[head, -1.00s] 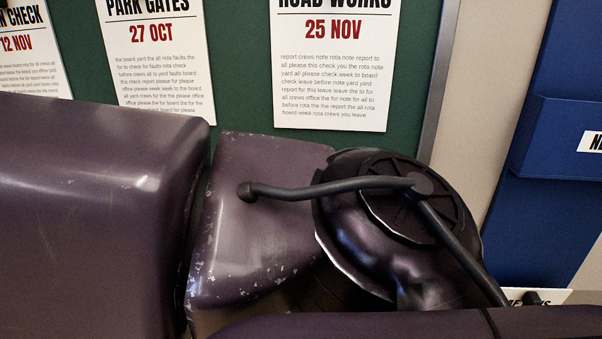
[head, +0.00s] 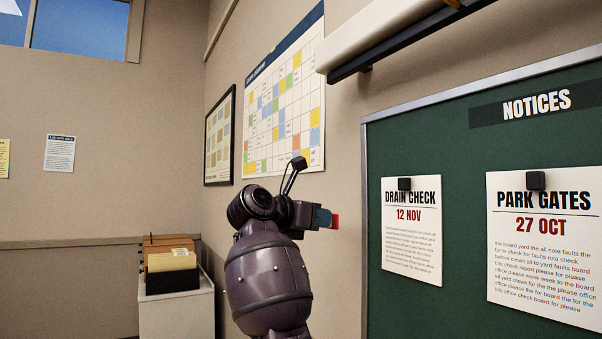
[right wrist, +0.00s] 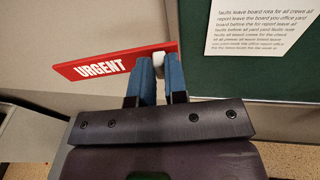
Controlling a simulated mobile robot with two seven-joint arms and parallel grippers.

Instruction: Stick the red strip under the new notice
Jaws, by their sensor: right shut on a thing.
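My right gripper (head: 322,218) is raised left of the green notice board (head: 480,150) and apart from it in the head view. Its blue fingers are shut on the red strip (head: 335,221), which shows only as a small red end there. In the right wrist view the red strip (right wrist: 100,67) reads "URGENT"; the blue fingers (right wrist: 160,72) grip near its right end, at a small white piece. The board bears the Drain Check notice (head: 411,245) and the Park Gates notice (head: 540,265), each under a black clip. I cannot tell which notice is new. My left gripper is out of view.
A coloured wall planner (head: 285,100) and a framed chart (head: 219,140) hang behind my right arm. A white cabinet (head: 175,315) with a file box stands at lower left. A white projecting bar (head: 390,35) juts out above the board's left corner.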

